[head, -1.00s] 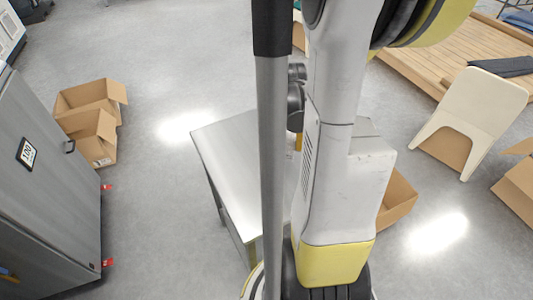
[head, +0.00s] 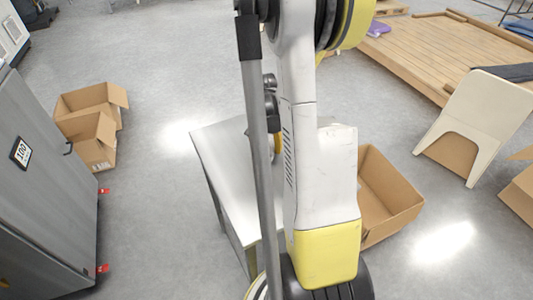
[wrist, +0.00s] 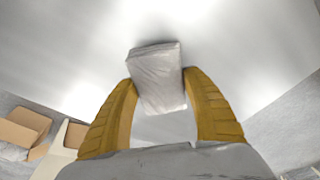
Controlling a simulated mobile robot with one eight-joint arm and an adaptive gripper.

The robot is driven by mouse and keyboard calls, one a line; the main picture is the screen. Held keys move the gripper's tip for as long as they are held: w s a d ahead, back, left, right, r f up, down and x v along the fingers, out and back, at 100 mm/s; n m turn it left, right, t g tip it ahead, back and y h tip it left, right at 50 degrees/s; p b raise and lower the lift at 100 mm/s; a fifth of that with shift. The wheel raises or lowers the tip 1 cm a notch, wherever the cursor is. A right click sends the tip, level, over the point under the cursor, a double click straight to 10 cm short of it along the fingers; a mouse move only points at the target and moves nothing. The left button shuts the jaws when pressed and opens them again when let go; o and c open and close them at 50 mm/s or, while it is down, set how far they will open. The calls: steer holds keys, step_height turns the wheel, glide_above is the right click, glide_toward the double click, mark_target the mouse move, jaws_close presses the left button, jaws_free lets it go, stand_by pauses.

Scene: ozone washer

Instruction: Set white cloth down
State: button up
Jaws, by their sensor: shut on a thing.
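The white cloth (wrist: 157,80) is a folded, pale bundle in the wrist view, between the two yellow fingers of my gripper (wrist: 158,92). My gripper is shut on it, with a finger on each side. A bright metal surface (wrist: 225,40) lies behind the cloth; I cannot tell whether the cloth touches it. In the head view a metal table (head: 220,165) stands in front of me, and my arm hides part of its top. The cloth and my fingertips are hidden there.
A cardboard box (head: 385,200) stands on the floor right of the table. Two more boxes (head: 92,125) stand at the left beside a grey cabinet (head: 45,190). A cream chair (head: 475,120) and a wooden platform (head: 440,50) are at the right. Floor left of the table is clear.

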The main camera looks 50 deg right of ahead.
steer(key=shift+f+b, duration=0.35)
steer(key=shift+f, duration=0.9)
steer(key=shift+f, duration=0.2)
steer(key=o, duration=1)
steer(key=shift+r, duration=0.1)
